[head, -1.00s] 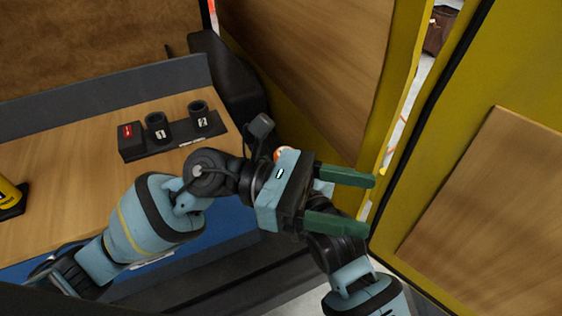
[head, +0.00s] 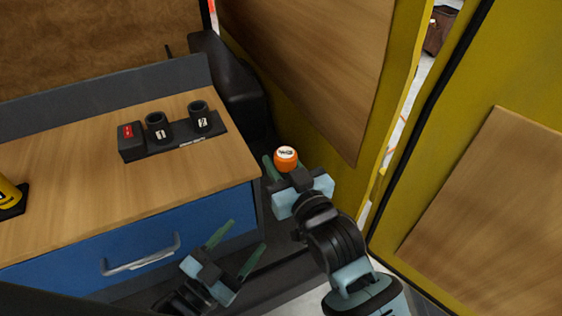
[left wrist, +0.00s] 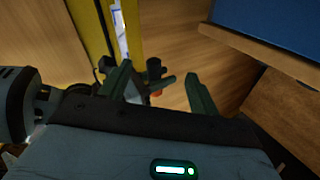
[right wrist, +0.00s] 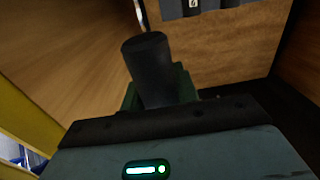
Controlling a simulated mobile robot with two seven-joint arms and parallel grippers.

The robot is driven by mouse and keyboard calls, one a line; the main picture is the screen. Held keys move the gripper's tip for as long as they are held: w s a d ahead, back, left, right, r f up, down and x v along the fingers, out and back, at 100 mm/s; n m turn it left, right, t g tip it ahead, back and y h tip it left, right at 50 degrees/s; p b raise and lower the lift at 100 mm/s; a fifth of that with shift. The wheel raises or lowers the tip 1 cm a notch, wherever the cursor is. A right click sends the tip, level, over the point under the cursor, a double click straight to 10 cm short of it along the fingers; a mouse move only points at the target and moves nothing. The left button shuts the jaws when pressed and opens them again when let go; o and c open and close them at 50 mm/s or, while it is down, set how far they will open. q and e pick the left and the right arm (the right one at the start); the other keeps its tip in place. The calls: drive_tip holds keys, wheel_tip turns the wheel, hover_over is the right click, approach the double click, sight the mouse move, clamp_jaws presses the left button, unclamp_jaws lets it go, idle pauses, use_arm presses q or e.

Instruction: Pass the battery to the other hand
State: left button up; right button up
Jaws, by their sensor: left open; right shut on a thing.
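The battery (head: 286,160) shows its orange, labelled end in the head view. My right gripper (head: 287,174) is shut on it, beside the workbench's right edge. In the right wrist view the battery (right wrist: 152,66) is a dark cylinder between the green fingers, sticking out past them. My left gripper (head: 248,234) is open and empty, lower and to the left, in front of the blue drawer. It is apart from the battery. In the left wrist view a small orange patch of the battery (left wrist: 157,94) shows between the open fingers, farther off; the rest is unclear.
A black holder (head: 185,140) with two dark cups and a red-marked block stands on the wooden bench top (head: 90,190). A yellow object (head: 10,195) lies at the left edge. A blue drawer (head: 120,245) is below. Yellow-framed wood panels (head: 480,200) close off the right.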

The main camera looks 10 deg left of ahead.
use_arm(q)
drive_tip(key=s+a+f+n+g+y, duration=0.3)
drive_tip(key=s+f, duration=0.5)
drive_tip(key=f, duration=0.3)
drive_tip(key=s+a+f+n+g+y, duration=0.3)
drive_tip(key=s+a+f, duration=0.3)
drive_tip(key=f, duration=0.6)
drive_tip(key=shift+s+f+n+g+y, duration=0.2)
drive_tip(key=shift+s+n+g+y, duration=0.2)
drive_tip(key=shift+s+g+y, duration=0.6)
drive_tip(key=shift+s, duration=0.1)
